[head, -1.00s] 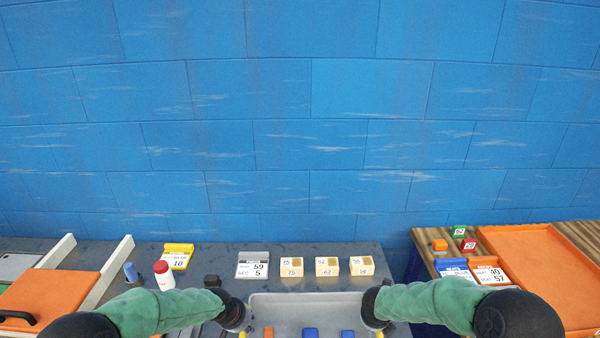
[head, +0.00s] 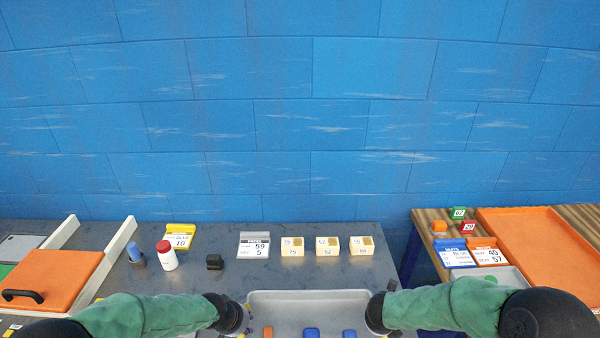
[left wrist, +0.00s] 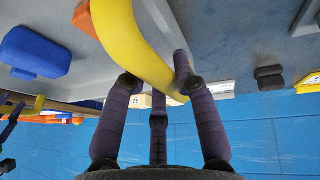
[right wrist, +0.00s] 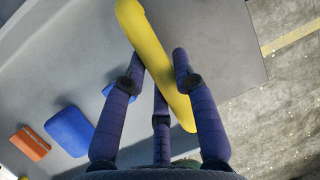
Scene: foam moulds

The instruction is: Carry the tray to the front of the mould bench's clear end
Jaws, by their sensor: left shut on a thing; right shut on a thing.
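The grey tray (head: 310,298) is at the bottom centre of the head view, its near part cut off by the picture edge. My left gripper (head: 243,322) is at its left side and shut on a yellow handle (left wrist: 128,40). My right gripper (head: 378,318) is at its right side and shut on the other yellow handle (right wrist: 152,50). An orange block (head: 268,331) and two blue blocks (head: 311,332) (head: 349,333) show inside it. The grey mould bench (head: 330,270) lies behind and around the tray. I cannot tell whether the tray touches the bench.
An orange lidded box (head: 50,282) is left. A wooden table (head: 430,222) with an orange tray (head: 540,240) is right, across a gap.

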